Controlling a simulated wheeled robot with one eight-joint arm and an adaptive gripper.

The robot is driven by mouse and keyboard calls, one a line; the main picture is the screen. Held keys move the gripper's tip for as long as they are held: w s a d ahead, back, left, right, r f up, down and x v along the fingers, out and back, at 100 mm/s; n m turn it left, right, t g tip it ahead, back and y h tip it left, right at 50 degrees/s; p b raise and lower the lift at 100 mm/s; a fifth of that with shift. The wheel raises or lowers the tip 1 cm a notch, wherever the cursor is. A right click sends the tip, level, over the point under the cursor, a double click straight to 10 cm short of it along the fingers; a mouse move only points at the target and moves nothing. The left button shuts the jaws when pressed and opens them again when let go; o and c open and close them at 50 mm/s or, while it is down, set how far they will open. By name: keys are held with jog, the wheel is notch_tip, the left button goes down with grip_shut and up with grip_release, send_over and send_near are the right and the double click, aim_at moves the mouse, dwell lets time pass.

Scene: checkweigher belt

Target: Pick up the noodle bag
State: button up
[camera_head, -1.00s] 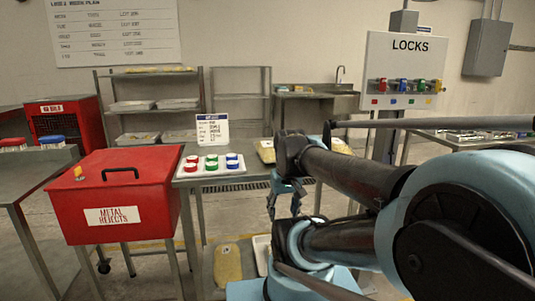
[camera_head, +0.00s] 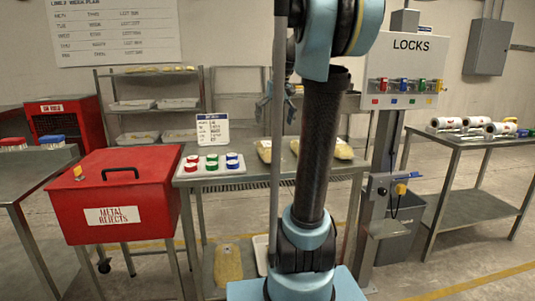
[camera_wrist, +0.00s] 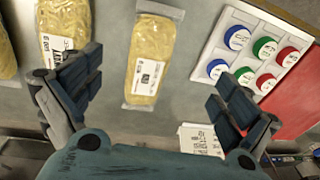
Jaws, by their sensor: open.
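Clear bags of yellow noodles with white labels lie on the steel table. One noodle bag (camera_head: 264,151) lies just right of the puck tray in the head view. In the wrist view this bag (camera_wrist: 152,55) shows between and beyond my fingertips, apart from them. A second noodle bag (camera_wrist: 65,22) is to its left, partly behind the left finger, and part of another shows at the left edge. More noodle bags (camera_head: 343,150) lie right of my arm in the head view. My gripper (camera_head: 268,108) is open and empty above the table; it also shows in the wrist view (camera_wrist: 157,80).
A white tray (camera_head: 185,175) of red, green and blue pucks sits beside the bags, with a sign (camera_head: 212,128) behind. A red metal-rejects box (camera_head: 115,190) stands left. Another noodle bag (camera_head: 228,263) lies on the lower shelf. A locks board (camera_head: 405,65) stands right.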

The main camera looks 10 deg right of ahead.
send_near(269, 144)
jog(key=f, duration=0.2)
jog(key=w+f, duration=0.1)
jog(key=f, duration=0.3)
jog(key=shift+w+a+f, duration=0.25)
jog(key=shift+w+a, duration=0.05)
jog(key=shift+a, duration=0.1)
jog(key=shift+a+f, duration=0.15)
jog(key=shift+f, duration=1.2)
jog(key=shift+a+f, duration=0.1)
jog(key=shift+f, duration=1.3)
jog(key=c, duration=1.6)
